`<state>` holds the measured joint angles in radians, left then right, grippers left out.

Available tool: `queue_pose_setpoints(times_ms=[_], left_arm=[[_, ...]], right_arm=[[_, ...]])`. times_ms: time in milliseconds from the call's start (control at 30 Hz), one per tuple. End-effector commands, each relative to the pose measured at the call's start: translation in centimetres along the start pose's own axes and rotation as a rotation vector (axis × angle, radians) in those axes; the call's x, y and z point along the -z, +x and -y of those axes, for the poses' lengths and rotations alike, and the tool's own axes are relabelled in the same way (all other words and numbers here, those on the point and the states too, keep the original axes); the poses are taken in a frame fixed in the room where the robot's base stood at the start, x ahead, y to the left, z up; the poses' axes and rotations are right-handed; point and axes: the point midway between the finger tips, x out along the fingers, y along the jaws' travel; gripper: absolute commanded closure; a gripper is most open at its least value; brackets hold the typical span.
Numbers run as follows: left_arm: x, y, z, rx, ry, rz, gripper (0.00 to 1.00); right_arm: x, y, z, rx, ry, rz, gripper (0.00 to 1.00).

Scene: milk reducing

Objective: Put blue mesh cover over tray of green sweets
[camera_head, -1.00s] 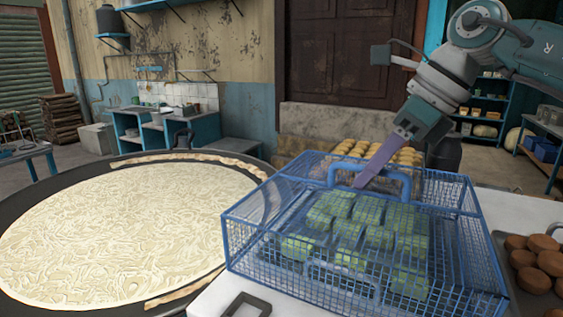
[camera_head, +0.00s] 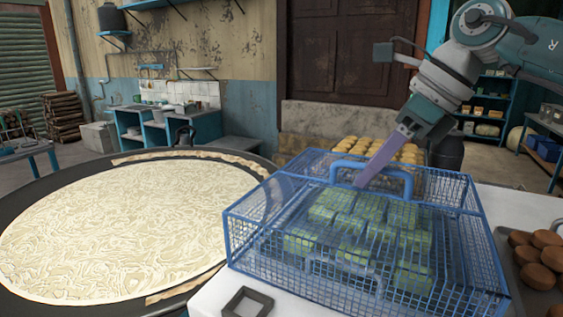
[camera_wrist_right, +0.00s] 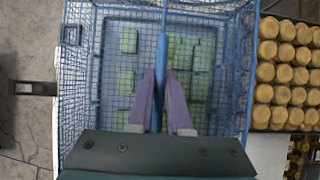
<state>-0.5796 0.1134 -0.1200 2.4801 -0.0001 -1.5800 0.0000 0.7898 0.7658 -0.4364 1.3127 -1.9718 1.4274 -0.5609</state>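The blue mesh cover (camera_head: 460,235) is a wire box with a blue handle (camera_head: 402,178) on top. It stands around and above the green sweets (camera_head: 352,228), which show through the mesh in rows. The tray beneath them is mostly hidden by mesh. My right gripper (camera_head: 366,182) comes down from the upper right with its purple fingers at the handle. In the right wrist view, the fingers (camera_wrist_right: 161,85) lie on both sides of the handle bar (camera_wrist_right: 163,50) and appear closed on it. Whether the cover's bottom rim touches the table is unclear. My left gripper is out of view.
A wide dark pan (camera_head: 20,235) of pale stringy food lies to the left, close to the cover. Round golden sweets (camera_head: 400,153) sit behind the cover. A tray of brown sweets (camera_head: 535,255) is at the right. A dark square loop (camera_head: 247,302) lies at the front table edge.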

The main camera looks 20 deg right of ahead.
Motion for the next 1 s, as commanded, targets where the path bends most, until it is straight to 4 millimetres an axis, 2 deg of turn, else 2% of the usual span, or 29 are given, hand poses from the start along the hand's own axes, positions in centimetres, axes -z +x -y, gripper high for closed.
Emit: queue_pose_setpoints(times_ms=[33, 267, 567, 667, 1000], left_arm=[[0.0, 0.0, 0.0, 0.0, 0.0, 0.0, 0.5], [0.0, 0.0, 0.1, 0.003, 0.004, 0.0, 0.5], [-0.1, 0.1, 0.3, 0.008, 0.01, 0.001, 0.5], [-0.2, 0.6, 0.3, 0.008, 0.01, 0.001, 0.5], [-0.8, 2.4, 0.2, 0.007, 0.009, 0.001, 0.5]], right_arm=[[0.0, 0.0, 0.0, 0.0, 0.0, -0.001, 0.77], [0.0, 0.0, 0.0, 0.0, 0.0, -0.001, 0.51], [0.1, -0.2, 0.0, 0.0, 0.0, -0.001, 0.51], [0.1, -1.2, 0.1, 0.004, -0.002, 0.0, 0.51], [0.1, -7.9, 0.1, 0.005, -0.001, 0.002, 0.51]])
